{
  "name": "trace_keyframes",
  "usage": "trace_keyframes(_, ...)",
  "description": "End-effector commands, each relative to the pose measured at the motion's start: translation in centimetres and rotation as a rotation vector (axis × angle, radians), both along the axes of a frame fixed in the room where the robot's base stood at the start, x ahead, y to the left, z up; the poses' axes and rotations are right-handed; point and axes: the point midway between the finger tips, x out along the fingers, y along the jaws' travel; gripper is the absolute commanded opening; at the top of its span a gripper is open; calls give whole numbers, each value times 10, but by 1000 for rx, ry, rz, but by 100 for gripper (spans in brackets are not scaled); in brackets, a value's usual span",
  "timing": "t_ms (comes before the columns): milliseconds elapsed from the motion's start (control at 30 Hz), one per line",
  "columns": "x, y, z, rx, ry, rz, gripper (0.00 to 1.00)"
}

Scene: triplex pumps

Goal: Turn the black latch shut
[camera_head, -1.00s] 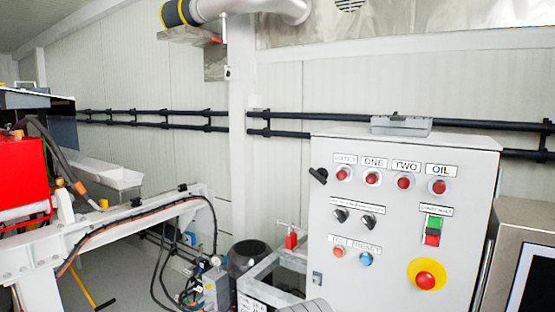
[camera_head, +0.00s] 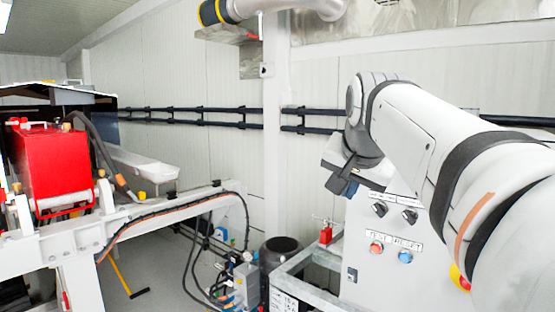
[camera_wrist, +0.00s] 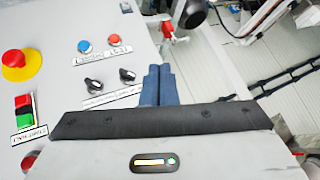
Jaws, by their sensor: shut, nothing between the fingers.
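My gripper (camera_head: 350,188) is in front of the cabinet's upper left part. Its blue fingers (camera_wrist: 157,72) are together and empty in the wrist view. Whether they touch anything cannot be told.
The panel carries black selector knobs (camera_wrist: 127,75), a blue button (camera_wrist: 85,46), and a red emergency stop (camera_wrist: 15,59) on yellow. A red tank (camera_head: 50,165) is far left.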

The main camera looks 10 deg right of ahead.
Motion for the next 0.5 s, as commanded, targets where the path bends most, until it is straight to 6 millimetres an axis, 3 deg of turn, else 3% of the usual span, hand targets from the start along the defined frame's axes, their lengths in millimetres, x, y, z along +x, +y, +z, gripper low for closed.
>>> trace_keyframes(100, 11, -26, 56, 47, -115, -136, 0)
trace_keyframes(200, 13, -41, 91, 83, -190, -219, 0)
trace_keyframes(367, 11, -53, 123, 118, -261, -292, 0)
trace_keyframes(500, 15, -57, 128, 128, -276, -311, 0)
